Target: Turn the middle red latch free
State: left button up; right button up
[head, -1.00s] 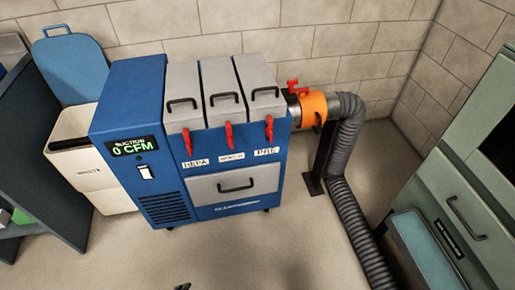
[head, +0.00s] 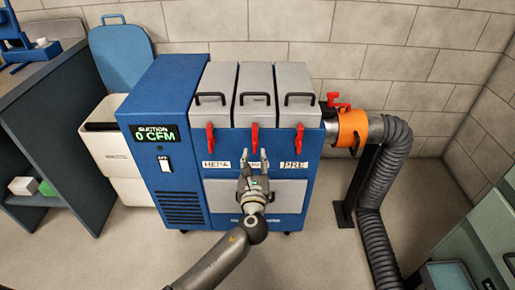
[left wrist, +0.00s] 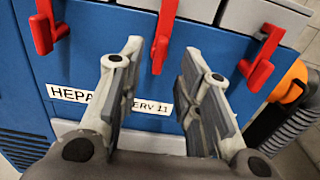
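The middle red latch (head: 255,138) hangs down on the front of the blue filter unit (head: 180,90), below the middle grey lid (head: 255,90). It also shows in the left wrist view (left wrist: 164,35), between and beyond my fingertips. My left gripper (head: 254,158) is open and empty, just below the middle latch, apart from it as far as I can tell. It shows large in the left wrist view (left wrist: 163,62). The left red latch (head: 210,138) and right red latch (head: 299,138) hang down on either side. My right gripper is out of view.
Labels HEPA (head: 216,164) and PRE (head: 294,165) are on the front; the middle label is partly hidden by my gripper. The display (head: 155,133) reads 0 CFM. An orange collar (head: 352,128) and grey hose (head: 392,150) stand at the right. A white bin (head: 108,145) is at the left.

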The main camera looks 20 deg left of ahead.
aim_at(255, 148)
pick_arm(q)
jog(key=x, duration=0.4)
jog(key=shift+w+a+f+b, duration=0.1)
jog(key=shift+w+b, duration=0.25)
jog(key=shift+w, duration=0.05)
jog(key=shift+x, duration=0.8)
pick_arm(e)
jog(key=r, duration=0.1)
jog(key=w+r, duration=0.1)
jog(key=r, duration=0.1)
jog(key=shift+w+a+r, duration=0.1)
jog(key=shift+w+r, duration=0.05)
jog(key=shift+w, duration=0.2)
pick_arm(q)
grip_shut()
